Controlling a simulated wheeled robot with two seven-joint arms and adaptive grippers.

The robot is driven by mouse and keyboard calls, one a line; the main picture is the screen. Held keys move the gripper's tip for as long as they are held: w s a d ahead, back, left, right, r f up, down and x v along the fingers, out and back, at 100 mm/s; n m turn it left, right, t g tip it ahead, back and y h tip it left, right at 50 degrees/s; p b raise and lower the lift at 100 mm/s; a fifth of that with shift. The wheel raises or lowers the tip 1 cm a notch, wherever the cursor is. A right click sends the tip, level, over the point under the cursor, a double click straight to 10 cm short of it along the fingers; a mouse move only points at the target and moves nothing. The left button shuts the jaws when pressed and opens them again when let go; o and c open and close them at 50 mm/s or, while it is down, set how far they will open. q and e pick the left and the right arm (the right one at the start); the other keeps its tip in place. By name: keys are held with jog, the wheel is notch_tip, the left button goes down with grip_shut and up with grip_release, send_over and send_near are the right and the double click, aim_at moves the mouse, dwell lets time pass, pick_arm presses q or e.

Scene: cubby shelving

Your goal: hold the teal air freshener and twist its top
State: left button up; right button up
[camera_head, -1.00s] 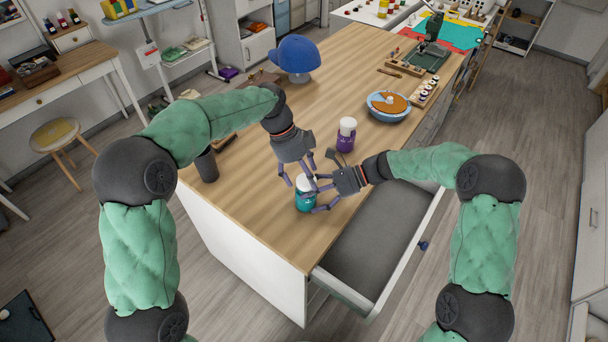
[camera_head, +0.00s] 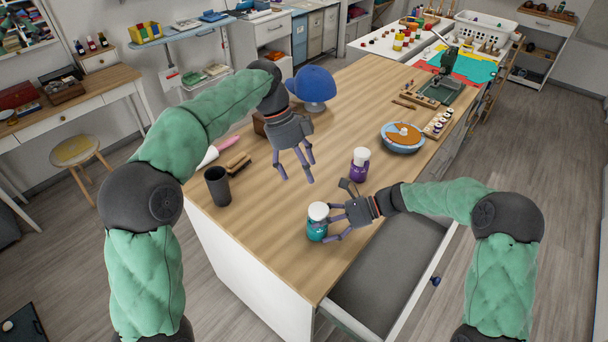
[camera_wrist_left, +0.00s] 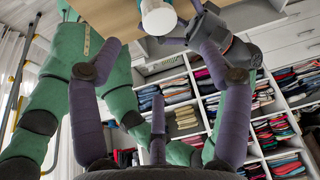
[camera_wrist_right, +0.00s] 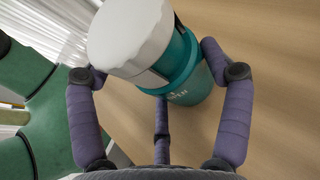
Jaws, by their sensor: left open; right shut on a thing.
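The teal air freshener (camera_head: 317,228) with a white top stands upright near the front edge of the wooden counter. My right gripper (camera_head: 333,222) is shut on its teal body from the right; the right wrist view shows the fingers around the body (camera_wrist_right: 193,70), below the white top (camera_wrist_right: 130,36). My left gripper (camera_head: 300,168) is open and empty, raised above the counter, behind and left of the freshener. In the left wrist view the freshener's white top (camera_wrist_left: 158,18) shows at the upper edge, beyond the open fingers.
A purple air freshener (camera_head: 360,165) with a white top stands behind my right gripper. An open drawer (camera_head: 385,275) juts out below.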

dwell(0.3)
pick_arm(q)
jog(key=n+t+y, duration=0.2)
jog(key=n+y, duration=0.2)
jog(key=n, duration=0.7)
send_near(319, 209)
notch_tip(319, 209, down, 9)
jog(key=shift+d+r, duration=0.1)
dwell(0.3)
jog(key=c, duration=1.2)
